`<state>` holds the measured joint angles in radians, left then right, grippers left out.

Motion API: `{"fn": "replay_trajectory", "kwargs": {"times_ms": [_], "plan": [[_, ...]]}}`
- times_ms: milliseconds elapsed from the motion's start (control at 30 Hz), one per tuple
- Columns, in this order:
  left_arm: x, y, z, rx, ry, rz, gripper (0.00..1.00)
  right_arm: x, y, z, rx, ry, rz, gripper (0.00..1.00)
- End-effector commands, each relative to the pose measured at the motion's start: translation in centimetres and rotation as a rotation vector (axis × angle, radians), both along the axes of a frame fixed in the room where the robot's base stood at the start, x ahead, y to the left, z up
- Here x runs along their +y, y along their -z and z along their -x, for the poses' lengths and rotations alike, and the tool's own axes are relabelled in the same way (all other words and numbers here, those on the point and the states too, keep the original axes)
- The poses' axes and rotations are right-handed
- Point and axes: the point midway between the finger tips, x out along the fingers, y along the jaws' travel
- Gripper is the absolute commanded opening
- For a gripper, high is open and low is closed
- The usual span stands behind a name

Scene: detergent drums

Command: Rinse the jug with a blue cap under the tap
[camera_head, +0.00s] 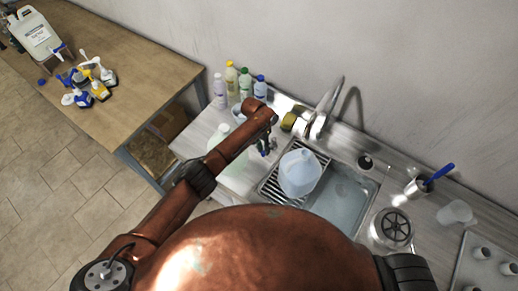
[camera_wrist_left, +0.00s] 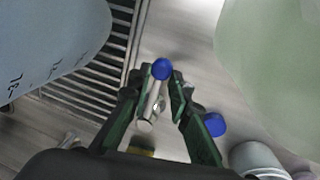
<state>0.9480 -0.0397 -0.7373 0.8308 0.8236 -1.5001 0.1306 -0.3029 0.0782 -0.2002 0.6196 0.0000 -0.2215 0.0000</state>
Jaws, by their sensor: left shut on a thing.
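A pale translucent blue jug (camera_head: 300,174) stands at the sink's left side, over the slatted drain rack; it fills the upper left of the left wrist view (camera_wrist_left: 45,40). I cannot make out a cap on it. The chrome tap (camera_head: 322,112) rises behind the sink. My left gripper (camera_head: 266,147) is left of this jug, apart from it. In the left wrist view its fingers (camera_wrist_left: 162,95) are shut on a slim metallic piece with a round blue end (camera_wrist_left: 161,68); I cannot tell what it belongs to. My right gripper is not in view.
A greenish jug (camera_head: 218,135) stands left of the gripper, close by. Capped bottles (camera_head: 245,82) line the wall, with a white cup (camera_head: 238,113) before them. A steel cup (camera_head: 416,187) with a blue-handled tool stands right of the sink basin (camera_head: 345,200).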

Motion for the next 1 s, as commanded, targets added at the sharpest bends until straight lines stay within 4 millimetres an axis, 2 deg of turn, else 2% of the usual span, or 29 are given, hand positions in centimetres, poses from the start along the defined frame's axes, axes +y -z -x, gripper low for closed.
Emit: {"fn": "replay_trajectory", "kwargs": {"times_ms": [100,267,300,400,567,767,867,1000], "plan": [[-0.2,0.0,0.0,0.000,0.000,0.003,0.00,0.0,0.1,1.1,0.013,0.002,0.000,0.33],[-0.3,0.0,0.1,0.000,0.002,0.004,0.00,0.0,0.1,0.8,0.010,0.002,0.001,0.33],[-0.3,0.0,0.1,0.000,0.002,0.004,0.19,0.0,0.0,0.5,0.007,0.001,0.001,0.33],[-0.3,0.0,0.1,0.001,0.002,0.004,0.26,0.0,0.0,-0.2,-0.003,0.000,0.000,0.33],[-0.2,0.0,0.1,0.002,0.002,0.003,0.26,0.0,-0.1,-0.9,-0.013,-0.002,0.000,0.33],[-0.1,-0.5,0.0,0.001,0.002,0.003,0.26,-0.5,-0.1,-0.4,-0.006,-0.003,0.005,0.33],[0.1,-1.7,-0.2,-0.001,0.001,0.004,0.26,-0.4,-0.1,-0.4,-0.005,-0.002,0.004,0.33],[0.5,-4.4,-0.6,-0.002,0.002,0.005,0.26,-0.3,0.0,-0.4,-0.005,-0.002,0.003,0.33]]}}
